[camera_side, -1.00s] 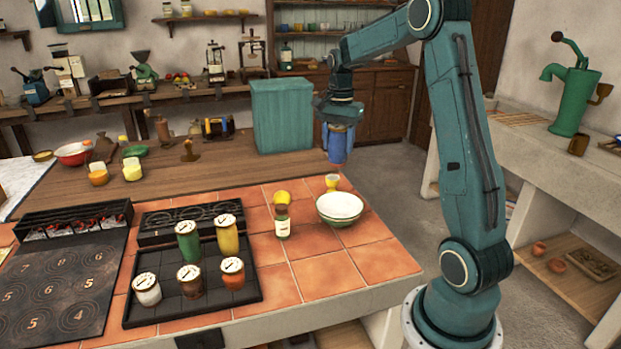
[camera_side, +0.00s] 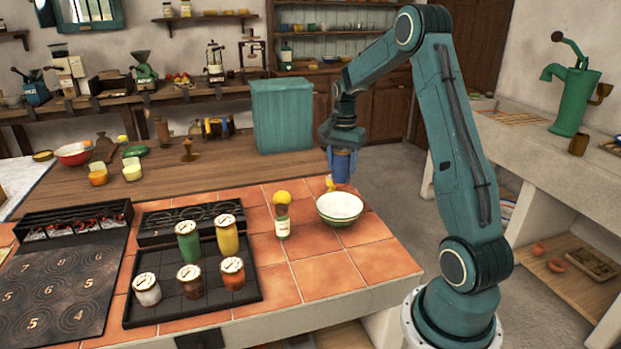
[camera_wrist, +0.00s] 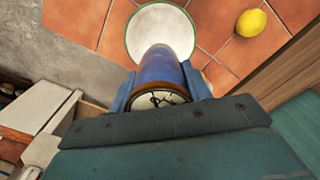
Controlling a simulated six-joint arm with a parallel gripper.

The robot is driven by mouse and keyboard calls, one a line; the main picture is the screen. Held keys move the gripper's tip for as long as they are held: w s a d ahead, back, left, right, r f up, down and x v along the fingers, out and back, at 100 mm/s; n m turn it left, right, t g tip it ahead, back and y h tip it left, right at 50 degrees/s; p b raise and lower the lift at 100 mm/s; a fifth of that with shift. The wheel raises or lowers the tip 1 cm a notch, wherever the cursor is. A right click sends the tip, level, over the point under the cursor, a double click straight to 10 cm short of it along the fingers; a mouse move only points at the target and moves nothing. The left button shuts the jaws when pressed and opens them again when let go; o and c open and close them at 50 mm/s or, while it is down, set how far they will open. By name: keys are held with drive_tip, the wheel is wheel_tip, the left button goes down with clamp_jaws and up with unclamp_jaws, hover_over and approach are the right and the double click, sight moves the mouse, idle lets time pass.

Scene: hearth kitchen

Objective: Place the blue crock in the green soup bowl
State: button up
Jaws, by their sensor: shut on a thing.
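The blue crock (camera_side: 343,169) is held upright in my gripper (camera_side: 339,172), in the air above and behind the green soup bowl. In the wrist view, my gripper (camera_wrist: 160,98) has its fingers on both sides of the crock (camera_wrist: 159,68), whose round lid has dark markings. The soup bowl (camera_side: 339,209) is white inside with a green rim and stands on the orange tiles. It looks empty in the side view. In the wrist view the bowl (camera_wrist: 160,24) lies beyond the crock, which hides part of it.
A lemon (camera_side: 282,197) and a labelled jar (camera_side: 282,227) stand left of the bowl. Several lidded crocks stand on a dark tray (camera_side: 252,293) further left. The tiles in front of the bowl are clear.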

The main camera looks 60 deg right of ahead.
drive_tip(key=shift+f, duration=6.25)
drive_tip(key=shift+f, duration=0.15)
drive_tip(key=o, duration=1.2)
drive_tip(key=shift+o, duration=0.2)
wheel_tip(320, 180, up, 12)
drive_tip(key=shift+r, duration=0.15)
